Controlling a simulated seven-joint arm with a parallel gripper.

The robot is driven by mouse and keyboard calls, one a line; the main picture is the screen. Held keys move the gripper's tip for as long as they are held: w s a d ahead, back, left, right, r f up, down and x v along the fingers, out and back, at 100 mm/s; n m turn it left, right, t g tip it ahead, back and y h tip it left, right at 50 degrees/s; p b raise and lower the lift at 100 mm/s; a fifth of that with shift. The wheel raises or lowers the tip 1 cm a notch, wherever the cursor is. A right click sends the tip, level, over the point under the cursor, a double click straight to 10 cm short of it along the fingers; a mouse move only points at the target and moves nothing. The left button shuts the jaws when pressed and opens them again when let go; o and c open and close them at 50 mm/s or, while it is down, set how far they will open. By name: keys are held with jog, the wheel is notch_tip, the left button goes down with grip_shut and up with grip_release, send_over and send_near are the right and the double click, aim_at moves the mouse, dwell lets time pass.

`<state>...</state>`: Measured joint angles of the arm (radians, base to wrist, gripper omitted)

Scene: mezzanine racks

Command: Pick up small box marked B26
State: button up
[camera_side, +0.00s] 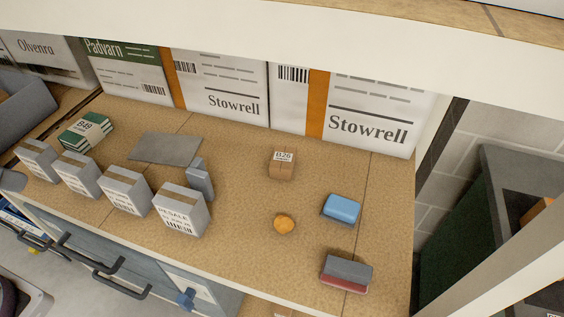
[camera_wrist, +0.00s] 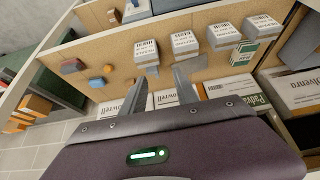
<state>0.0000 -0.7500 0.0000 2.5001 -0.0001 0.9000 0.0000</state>
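The small brown cardboard box marked B26 (camera_side: 282,165) sits on the tan shelf board in the side view, with its label on top. It stands apart from its neighbours, with clear board around it.
Near B26 lie an orange disc (camera_side: 284,223), a blue block (camera_side: 341,208), a grey-and-red eraser (camera_side: 346,273) and a grey block (camera_side: 200,180). White boxes (camera_side: 180,209) line the left front; a green B49-like box (camera_side: 86,131) is behind. Large Stowrell cartons (camera_side: 375,105) stand at the back.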

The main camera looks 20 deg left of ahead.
jog(key=o, duration=1)
jog(key=shift+c, duration=0.2)
